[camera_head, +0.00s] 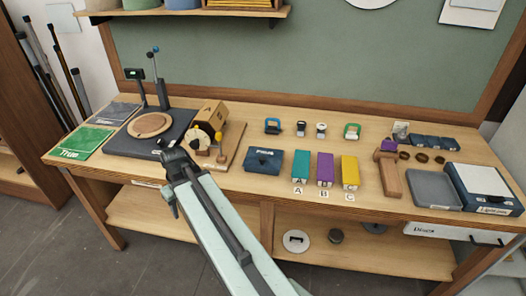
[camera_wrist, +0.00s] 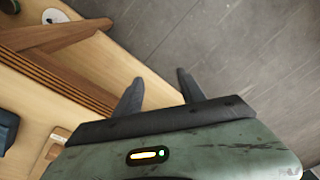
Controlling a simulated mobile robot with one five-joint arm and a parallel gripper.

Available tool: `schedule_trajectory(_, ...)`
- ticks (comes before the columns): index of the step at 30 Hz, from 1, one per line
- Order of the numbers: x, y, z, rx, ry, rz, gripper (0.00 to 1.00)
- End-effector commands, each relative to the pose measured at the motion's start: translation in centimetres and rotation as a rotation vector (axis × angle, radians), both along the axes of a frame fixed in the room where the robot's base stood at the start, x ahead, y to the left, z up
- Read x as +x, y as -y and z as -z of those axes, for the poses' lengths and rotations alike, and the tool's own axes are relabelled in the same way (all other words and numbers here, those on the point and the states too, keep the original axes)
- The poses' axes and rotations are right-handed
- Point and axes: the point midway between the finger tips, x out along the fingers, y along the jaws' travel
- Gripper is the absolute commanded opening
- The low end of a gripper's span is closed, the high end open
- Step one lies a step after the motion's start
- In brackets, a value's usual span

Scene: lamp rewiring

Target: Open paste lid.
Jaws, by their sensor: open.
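A dark blue box (camera_head: 263,161) with a small light label stands near the bench's front edge, left of the middle. I cannot read the label for sure, but it may be the paste box; its top looks closed. My gripper (camera_head: 170,182) is at the bench's front edge, left of this box and apart from it. In the wrist view my gripper (camera_wrist: 158,88) has its two fingers spread, with nothing between them and grey floor beyond. A dark blue corner (camera_wrist: 6,130) shows at the left edge there; I cannot tell whether it is the same box.
Teal (camera_head: 301,165), purple (camera_head: 325,168) and yellow (camera_head: 350,171) blocks stand right of the box. A wooden device (camera_head: 210,118) and a dark base with a round wooden disc (camera_head: 149,125) are at left. A grey tray (camera_head: 433,188) is at right. The lower shelf holds round parts.

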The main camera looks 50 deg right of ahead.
Motion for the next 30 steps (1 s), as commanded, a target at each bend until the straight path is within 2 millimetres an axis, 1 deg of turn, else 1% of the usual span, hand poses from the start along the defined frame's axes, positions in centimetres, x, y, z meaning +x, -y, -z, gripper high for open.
schedule_trajectory(1, 0.2, 5.5, -3.3, 0.007, 0.037, 0.043, 0.47)
schedule_trajectory(2, 0.1, 8.4, -4.3, 0.008, 0.062, 0.058, 0.47)
schedule_trajectory(3, -0.3, 12.3, -5.6, 0.007, 0.095, 0.077, 0.47)
schedule_trajectory(4, -0.7, 15.1, -6.4, 0.002, 0.12, 0.092, 0.47)
schedule_trajectory(5, -1.3, 17.8, -7.3, -0.002, 0.143, 0.107, 0.47)
schedule_trajectory(6, -2.2, 21.2, -8.3, -0.012, 0.172, 0.123, 0.47)
schedule_trajectory(9, -4.7, 28.1, -10.4, -0.042, 0.231, 0.16, 0.47)
schedule_trajectory(12, -6.9, 32.5, -11.6, -0.07, 0.267, 0.183, 0.47)
schedule_trajectory(15, -8.1, 34.6, -12.0, -0.083, 0.284, 0.193, 0.47)
schedule_trajectory(16, -8.2, 34.8, -12.0, -0.086, 0.286, 0.193, 0.47)
schedule_trajectory(22, -8.2, 35.0, -11.4, -0.088, 0.288, 0.193, 0.47)
schedule_trajectory(26, -7.7, 35.1, -9.9, -0.087, 0.287, 0.193, 0.47)
schedule_trajectory(30, -6.9, 35.3, -7.5, -0.087, 0.287, 0.193, 0.47)
